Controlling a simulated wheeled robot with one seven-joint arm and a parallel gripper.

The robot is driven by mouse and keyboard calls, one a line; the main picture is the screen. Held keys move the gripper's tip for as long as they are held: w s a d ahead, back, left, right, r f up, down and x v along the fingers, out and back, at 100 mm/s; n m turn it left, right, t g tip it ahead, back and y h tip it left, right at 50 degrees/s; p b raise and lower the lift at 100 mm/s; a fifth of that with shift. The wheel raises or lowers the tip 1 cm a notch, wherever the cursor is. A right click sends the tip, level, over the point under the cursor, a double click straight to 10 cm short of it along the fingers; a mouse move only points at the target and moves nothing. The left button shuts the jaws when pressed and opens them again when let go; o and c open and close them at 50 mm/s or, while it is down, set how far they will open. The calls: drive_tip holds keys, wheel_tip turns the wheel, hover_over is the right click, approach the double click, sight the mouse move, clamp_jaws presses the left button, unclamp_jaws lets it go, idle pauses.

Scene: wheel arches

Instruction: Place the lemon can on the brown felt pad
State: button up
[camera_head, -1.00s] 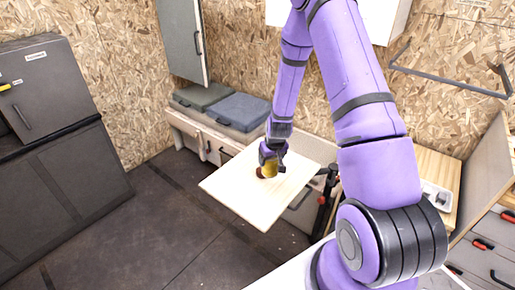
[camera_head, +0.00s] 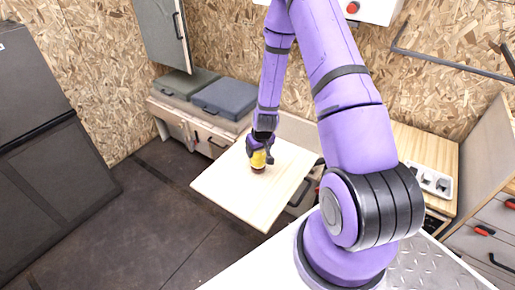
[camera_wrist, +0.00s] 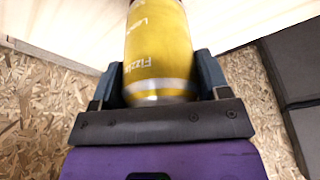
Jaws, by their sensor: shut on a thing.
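The lemon can (camera_head: 258,159) is yellow and stands roughly upright over the light wooden table top. My gripper (camera_head: 261,146) is shut on it from above. In the wrist view the can (camera_wrist: 160,42) shows its yellow side with white lettering between the two fingers of my gripper (camera_wrist: 160,80). A small brown patch, apparently the felt pad (camera_head: 258,171), shows just under the can's lower end and is mostly hidden by it. I cannot tell whether the can touches the pad.
The wooden table top (camera_head: 240,200) is otherwise bare around the can. Dark cabinets (camera_head: 50,140) stand at the left, with open floor between.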

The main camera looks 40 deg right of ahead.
drive_tip(key=o, duration=1.1)
drive_tip(key=shift+f, duration=0.1)
drive_tip(key=shift+o, duration=0.2)
drive_tip(key=s+a+r, duration=0.3)
drive_tip(key=r, duration=0.9)
drive_tip(key=s+a+r+n+t, duration=0.1)
drive_tip(key=s+a+r, duration=0.2)
drive_tip(key=r, duration=0.9)
drive_tip(key=s+a+r, duration=0.3)
drive_tip(key=r, duration=0.9)
drive_tip(key=s+a+r, duration=0.2)
drive_tip(key=s+r, duration=0.4)
drive_tip(key=s, duration=0.2)
drive_tip(key=s+a+r+t, duration=0.1)
drive_tip(key=s+a+r, duration=0.1)
drive_tip(key=s+r, duration=0.4)
drive_tip(key=s, duration=0.3)
drive_tip(key=shift+s+r+n, duration=0.25)
drive_tip(key=shift+r+n, duration=0.05)
